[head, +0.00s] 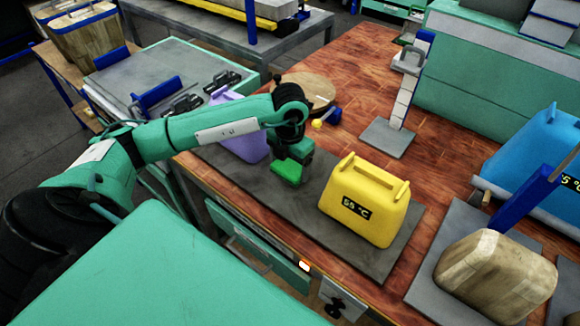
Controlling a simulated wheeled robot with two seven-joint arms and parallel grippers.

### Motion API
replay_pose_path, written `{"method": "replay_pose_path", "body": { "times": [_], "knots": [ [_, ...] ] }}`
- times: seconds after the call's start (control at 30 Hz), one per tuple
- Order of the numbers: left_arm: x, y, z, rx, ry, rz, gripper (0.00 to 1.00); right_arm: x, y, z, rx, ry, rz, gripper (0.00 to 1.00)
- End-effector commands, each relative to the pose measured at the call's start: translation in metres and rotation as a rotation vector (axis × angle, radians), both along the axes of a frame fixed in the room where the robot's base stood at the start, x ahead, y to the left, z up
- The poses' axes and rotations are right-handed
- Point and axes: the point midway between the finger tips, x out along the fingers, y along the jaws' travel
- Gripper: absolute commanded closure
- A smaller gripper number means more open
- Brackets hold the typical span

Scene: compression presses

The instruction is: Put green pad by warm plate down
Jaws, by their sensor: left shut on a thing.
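My left gripper (292,152) reaches in from the left and points down over the dark grey mat on the wooden bench. It is shut on a small green pad (286,174), held at its lower end. I cannot tell whether the pad touches the mat (388,262). A yellow block (366,198) with two raised ridges and a "55 °C" display stands on the same mat, just right of the pad and apart from it. A purple block (250,146) stands left of the pad, partly hidden by my left arm. My right gripper is not in view.
A beige round disc (304,92) and a small blue-and-yellow item (327,118) lie behind the gripper. A white-and-blue post (409,88) stands on a grey base. A tan block (496,276) and a blue block (540,165) are at the right. Bare mat lies before the yellow block.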

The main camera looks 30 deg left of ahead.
Motion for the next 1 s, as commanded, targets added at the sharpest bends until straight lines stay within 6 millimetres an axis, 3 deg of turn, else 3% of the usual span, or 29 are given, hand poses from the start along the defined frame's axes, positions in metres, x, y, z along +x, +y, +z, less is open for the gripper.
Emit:
{"method": "replay_pose_path", "body": {
  "times": [0.13,0.5,0.53,0.6,1.0],
  "knots": [
    [-0.001,0.000,-0.017,0.000,0.002,0.000,0.44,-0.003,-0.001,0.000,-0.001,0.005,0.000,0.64],
    [0.000,0.000,-0.022,0.000,0.000,0.000,0.44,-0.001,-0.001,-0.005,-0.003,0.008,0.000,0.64],
    [0.000,0.000,-0.021,0.000,0.000,0.000,0.16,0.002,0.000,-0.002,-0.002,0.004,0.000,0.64],
    [0.000,0.000,-0.020,0.000,0.000,0.000,0.02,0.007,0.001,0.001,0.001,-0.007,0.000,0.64],
    [0.001,0.000,-0.010,0.001,-0.003,0.000,0.00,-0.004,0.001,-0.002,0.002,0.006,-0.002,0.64]
  ]
}}
